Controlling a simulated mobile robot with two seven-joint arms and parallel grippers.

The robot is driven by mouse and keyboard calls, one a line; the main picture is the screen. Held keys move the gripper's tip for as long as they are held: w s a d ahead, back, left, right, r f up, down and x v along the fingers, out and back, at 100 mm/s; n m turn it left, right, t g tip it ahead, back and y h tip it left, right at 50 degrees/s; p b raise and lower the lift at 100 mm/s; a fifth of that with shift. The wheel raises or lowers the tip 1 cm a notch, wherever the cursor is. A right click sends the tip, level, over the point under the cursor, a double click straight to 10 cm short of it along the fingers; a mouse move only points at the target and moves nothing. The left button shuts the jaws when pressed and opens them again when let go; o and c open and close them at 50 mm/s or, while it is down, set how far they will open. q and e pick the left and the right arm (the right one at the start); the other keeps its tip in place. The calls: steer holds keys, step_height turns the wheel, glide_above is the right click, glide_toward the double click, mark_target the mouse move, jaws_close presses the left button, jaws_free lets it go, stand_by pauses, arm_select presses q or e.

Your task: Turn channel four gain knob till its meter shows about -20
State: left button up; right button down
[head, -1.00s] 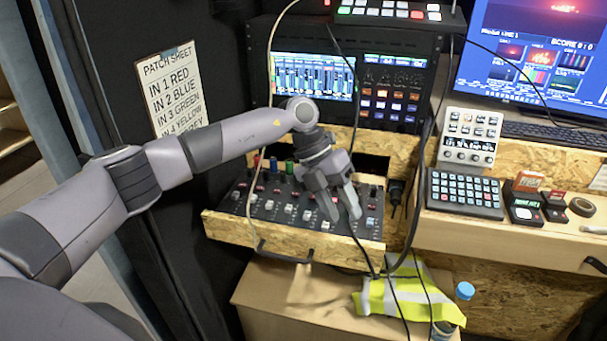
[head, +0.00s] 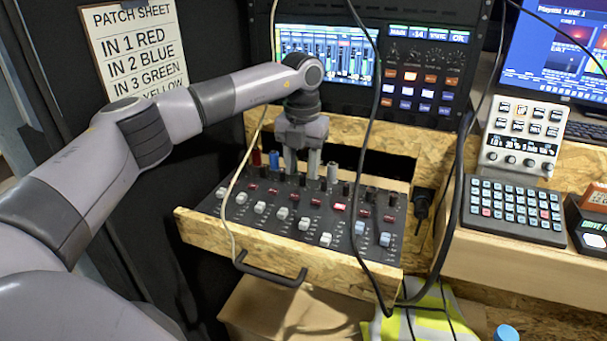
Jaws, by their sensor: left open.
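The audio mixer (head: 268,228) sits in an open plywood drawer, with rows of small knobs, faders and buttons. At its back edge stand a red plug (head: 256,157), a blue plug (head: 274,160) and a grey plug (head: 333,172). My left gripper (head: 302,170) points down over the back row between the blue and grey plugs, fingers apart. It hides that part of the row, and I cannot tell which knob is channel four's gain or whether a finger touches it. A meter screen (head: 325,50) is above; a smaller display beside it seems to read -14 (head: 418,33). My right gripper is not in view.
Cables hang over the drawer (head: 290,255), one black across its right side and one pale at left. A patch sheet (head: 135,50) is on the left wall. A keypad (head: 514,208) and control panel (head: 522,135) stand on the right bench.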

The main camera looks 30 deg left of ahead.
arm_select(q)
steer(key=shift+f, duration=1.1)
steer(key=shift+c, duration=0.5)
jaws_close()
steer(key=shift+r, duration=0.1)
